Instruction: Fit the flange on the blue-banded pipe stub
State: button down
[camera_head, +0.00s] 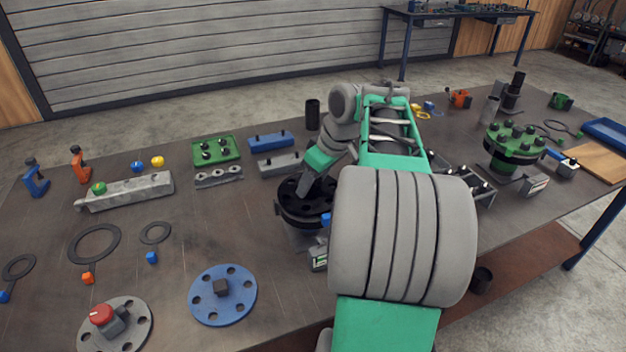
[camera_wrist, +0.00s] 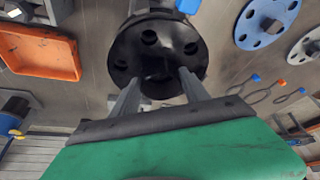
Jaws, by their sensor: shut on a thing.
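A black flange (camera_head: 293,207) with bolt holes is in the middle of the table, above a grey pipe stub (camera_head: 300,238). My gripper (camera_head: 304,188) comes down onto the flange from above. In the wrist view both fingers (camera_wrist: 158,82) reach the middle of the black flange (camera_wrist: 128,50) and are shut on its centre part, which is mostly hidden. A small blue patch (camera_head: 326,220) shows beside the flange, next to my arm; I cannot tell whether it is the stub's band. I cannot tell whether the flange touches the stub.
A blue flange (camera_head: 238,305) and a grey flange with a red knob (camera_head: 135,332) lie front left. A pipe stand with green bolts (camera_head: 507,158) stands at right. A green bolt tray (camera_head: 214,145) and blue block (camera_head: 270,141) lie behind. My arm hides the table at centre right.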

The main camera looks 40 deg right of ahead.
jog(key=shift+r, duration=0.1)
jog(key=c, duration=0.9)
grip_release()
jog(key=o, duration=0.4)
jog(key=shift+o, duration=0.2)
jog(key=w+p+v, duration=0.1)
jog(key=p+v, duration=0.4)
jog(key=v, duration=0.3)
jog(key=w+a+r+p+v, duration=0.1)
jog(key=w+p+v, duration=0.1)
jog(key=p+v, duration=0.4)
jog(key=shift+v, duration=1.15)
